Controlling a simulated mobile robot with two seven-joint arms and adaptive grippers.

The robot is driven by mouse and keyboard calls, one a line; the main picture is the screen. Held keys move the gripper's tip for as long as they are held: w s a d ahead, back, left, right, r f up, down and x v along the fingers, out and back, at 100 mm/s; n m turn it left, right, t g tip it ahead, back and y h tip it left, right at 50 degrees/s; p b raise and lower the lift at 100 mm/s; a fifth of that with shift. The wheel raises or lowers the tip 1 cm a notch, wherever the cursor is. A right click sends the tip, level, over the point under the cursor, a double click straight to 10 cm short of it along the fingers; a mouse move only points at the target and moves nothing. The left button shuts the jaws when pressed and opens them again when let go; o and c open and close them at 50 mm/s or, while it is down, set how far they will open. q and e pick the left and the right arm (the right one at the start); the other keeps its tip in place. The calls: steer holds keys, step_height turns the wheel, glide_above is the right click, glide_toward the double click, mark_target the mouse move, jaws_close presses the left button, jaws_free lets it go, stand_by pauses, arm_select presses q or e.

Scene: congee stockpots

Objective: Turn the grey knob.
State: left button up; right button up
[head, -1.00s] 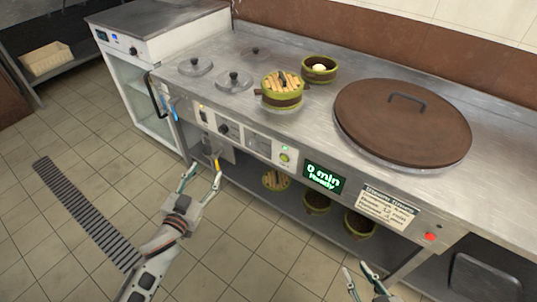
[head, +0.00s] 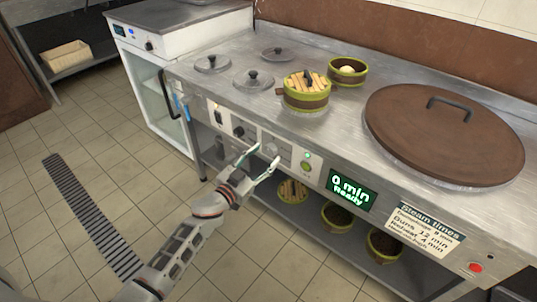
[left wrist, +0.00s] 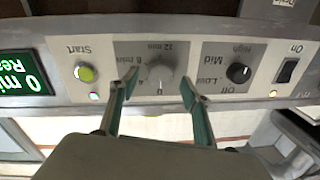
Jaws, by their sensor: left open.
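The grey knob (left wrist: 160,77) is the round timer dial marked in minutes on the steel front panel. It also shows in the head view (head: 273,151), partly behind my fingers. My left gripper (left wrist: 158,88) is open, with one fingertip on either side of the knob in the left wrist view. In the head view the left gripper (head: 264,156) is right in front of the dial. I cannot tell whether a finger touches it. Only a small tip, seemingly of my right gripper, shows at the bottom right edge of the head view.
A black knob (left wrist: 239,73) and a black switch (left wrist: 287,70) sit on one side of the dial, a green Start button (left wrist: 85,73) on the other. The display (head: 351,190) reads 0 min Ready. A bamboo steamer (head: 306,97) and a large brown lid (head: 445,137) are on the counter above.

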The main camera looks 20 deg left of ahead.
arm_select(q)
steer(key=shift+w+d+f, duration=0.15)
steer(key=shift+w+d, duration=0.05)
steer(key=shift+w, duration=0.7)
arm_select(e)
steer(key=shift+w+a+r, duration=0.15)
steer(key=shift+a, duration=0.2)
arm_select(q)
steer(key=c, duration=1.1)
